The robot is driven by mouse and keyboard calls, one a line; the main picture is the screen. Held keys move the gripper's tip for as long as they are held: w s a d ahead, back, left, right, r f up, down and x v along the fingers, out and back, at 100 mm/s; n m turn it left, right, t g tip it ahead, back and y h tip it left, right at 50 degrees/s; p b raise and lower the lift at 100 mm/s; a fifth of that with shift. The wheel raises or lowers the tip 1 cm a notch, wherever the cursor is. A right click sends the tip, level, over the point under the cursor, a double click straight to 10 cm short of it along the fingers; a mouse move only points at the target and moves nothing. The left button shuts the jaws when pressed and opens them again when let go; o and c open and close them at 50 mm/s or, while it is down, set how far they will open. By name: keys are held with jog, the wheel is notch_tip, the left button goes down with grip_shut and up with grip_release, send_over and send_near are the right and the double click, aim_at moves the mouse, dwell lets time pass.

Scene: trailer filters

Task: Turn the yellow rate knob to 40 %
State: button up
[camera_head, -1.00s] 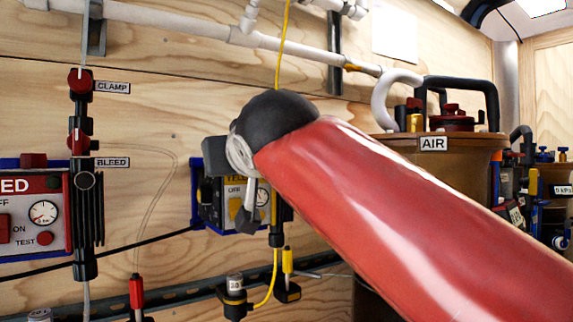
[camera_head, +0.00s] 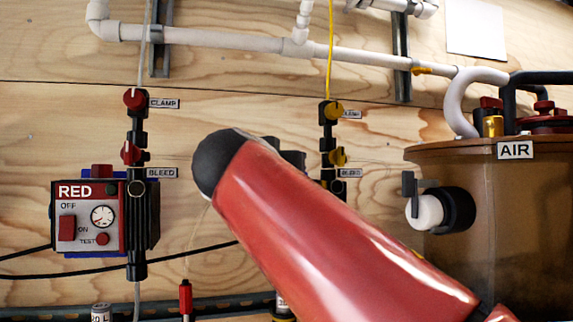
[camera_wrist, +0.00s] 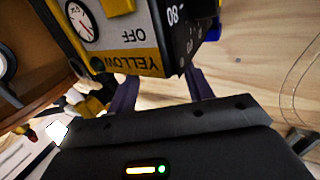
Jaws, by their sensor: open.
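The yellow unit (camera_wrist: 150,66) shows upside down at the top of the wrist view, with the words YELLOW and OFF and a round gauge (camera_wrist: 83,20). Its black side face (camera_wrist: 187,32) carries an 80 mark and small white marks; I cannot make out the rate knob or its setting. My gripper (camera_wrist: 162,82) is open, with its two dark fingers apart at the unit's lower edge in the picture. I cannot tell whether they touch it. In the head view my red arm hides the yellow unit and my fingers.
The RED unit (camera_head: 88,218) hangs on the wall at left, beside the red clamp valve (camera_head: 135,99) and bleed valve (camera_head: 131,152). The yellow clamp valve (camera_head: 332,112) stands right of my arm. The brown AIR tank (camera_head: 470,230) is at right.

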jog(key=shift+x, duration=1.15)
jog(key=shift+c, duration=0.2)
jog(key=c, duration=0.9)
jog(key=shift+d+f+n+y+b, duration=0.15)
jog(key=shift+d+n+y+b, duration=0.2)
jog(key=shift+n+y, duration=0.4)
jog(key=n+y, duration=0.1)
jog(key=y, duration=0.2)
jog(key=shift+d, duration=0.1)
jog(key=shift+n+y+p, duration=0.8)
jog(key=shift+n+y, duration=0.05)
jog(key=shift+y, duration=0.2)
